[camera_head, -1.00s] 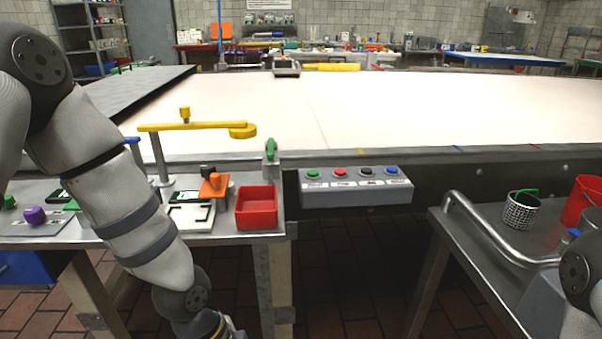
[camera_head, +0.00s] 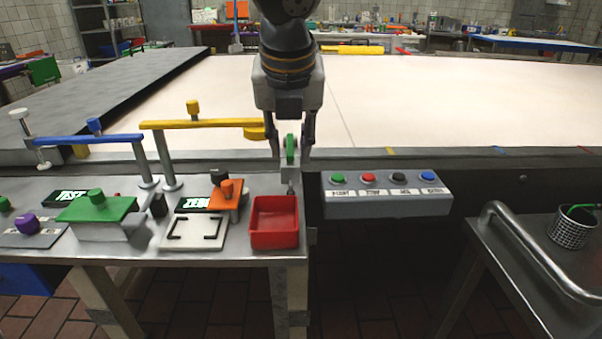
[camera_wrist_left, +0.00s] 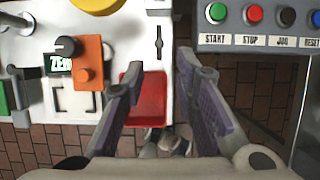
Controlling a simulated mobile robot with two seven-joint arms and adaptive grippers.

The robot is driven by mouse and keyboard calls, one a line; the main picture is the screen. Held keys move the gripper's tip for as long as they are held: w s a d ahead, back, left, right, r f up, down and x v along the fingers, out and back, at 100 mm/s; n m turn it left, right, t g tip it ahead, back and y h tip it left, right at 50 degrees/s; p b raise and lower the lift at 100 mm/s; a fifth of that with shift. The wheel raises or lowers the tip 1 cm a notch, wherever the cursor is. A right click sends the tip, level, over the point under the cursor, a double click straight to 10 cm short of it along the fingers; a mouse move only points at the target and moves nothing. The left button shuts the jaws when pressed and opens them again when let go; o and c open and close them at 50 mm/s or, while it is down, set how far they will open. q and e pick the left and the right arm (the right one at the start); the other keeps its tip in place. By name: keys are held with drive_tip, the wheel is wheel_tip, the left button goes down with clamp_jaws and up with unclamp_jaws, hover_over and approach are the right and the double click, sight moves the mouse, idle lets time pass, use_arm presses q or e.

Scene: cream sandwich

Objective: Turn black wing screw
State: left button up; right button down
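The black wing screw (camera_wrist_left: 159,54) shows in the left wrist view as a thin dark winged shape on the light metal table top, just beyond the red tray (camera_wrist_left: 152,98). In the head view a small dark piece (camera_head: 290,187) behind the red tray is probably the screw, too small to be sure. My left gripper (camera_head: 290,160) points down with its fingers apart and empty. In the left wrist view its open fingertips (camera_wrist_left: 160,70) lie either side of the screw's line, with the screw between and slightly ahead. I cannot tell the exact height. My right gripper is out of view.
A green upright part (camera_head: 290,149) appears between my fingers in the head view. An orange block (camera_head: 227,195) with a black knob (camera_head: 219,177) stands left. A button box (camera_head: 387,197) stands right. A yellow arm (camera_head: 205,124) reaches close on the left.

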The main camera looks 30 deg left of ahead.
sight(290, 187)
use_arm(q)
drive_tip(key=x, duration=1)
drive_tip(key=shift+a+f, duration=0.1)
drive_tip(key=shift+f, duration=0.1)
clamp_jaws()
